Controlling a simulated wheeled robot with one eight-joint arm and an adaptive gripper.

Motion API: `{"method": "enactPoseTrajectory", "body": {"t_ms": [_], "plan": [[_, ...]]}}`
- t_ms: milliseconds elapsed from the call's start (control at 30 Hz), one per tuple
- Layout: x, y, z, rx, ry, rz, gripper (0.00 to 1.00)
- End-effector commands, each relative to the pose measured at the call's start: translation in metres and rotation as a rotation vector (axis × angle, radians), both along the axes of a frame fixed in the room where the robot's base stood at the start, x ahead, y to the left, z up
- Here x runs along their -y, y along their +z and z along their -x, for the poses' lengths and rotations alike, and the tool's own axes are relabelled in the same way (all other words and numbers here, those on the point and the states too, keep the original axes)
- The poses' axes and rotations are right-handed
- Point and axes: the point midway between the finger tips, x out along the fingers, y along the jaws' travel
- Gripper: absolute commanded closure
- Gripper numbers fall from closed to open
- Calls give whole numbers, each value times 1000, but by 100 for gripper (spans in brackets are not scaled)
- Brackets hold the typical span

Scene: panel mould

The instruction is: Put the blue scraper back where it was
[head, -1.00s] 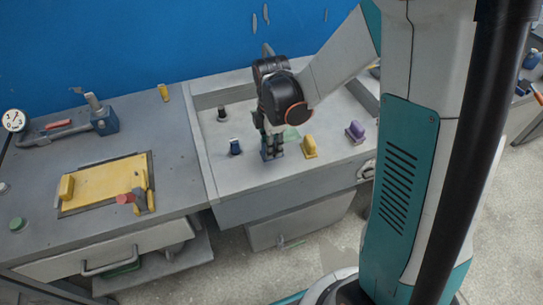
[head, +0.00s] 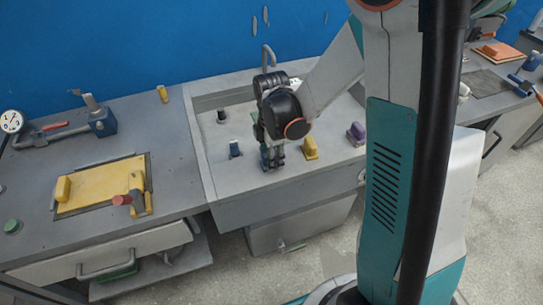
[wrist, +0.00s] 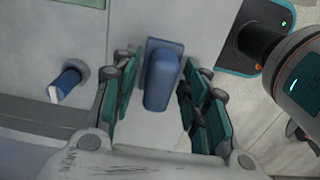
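The blue scraper (wrist: 162,75), a rounded block handle on a wider flat base, stands on the grey bench surface. In the head view it shows only in part (head: 272,162), under my gripper (head: 270,146). My gripper also shows in the wrist view (wrist: 158,88). It is open, with its green-padded fingers on either side of the scraper. Gaps show between the fingers and the handle, so it is not clamped. The scraper's lower parts are partly hidden in the head view.
A short blue cylinder (head: 235,149) stands left of the gripper. A yellow block-shaped tool (head: 310,148) and a purple one (head: 356,134) stand to the right. A yellow panel (head: 105,186) lies on the left bench. A raised rim (head: 203,160) edges the bench section.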

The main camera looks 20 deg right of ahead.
Motion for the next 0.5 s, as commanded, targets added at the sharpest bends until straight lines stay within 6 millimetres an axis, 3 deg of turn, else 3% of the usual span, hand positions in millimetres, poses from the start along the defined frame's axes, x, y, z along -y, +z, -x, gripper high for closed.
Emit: {"method": "enactPoseTrajectory", "body": {"t_ms": [267,500], "plan": [[0,10,0,0,0,0,59],[0,57,0,0,0,0,59]]}}
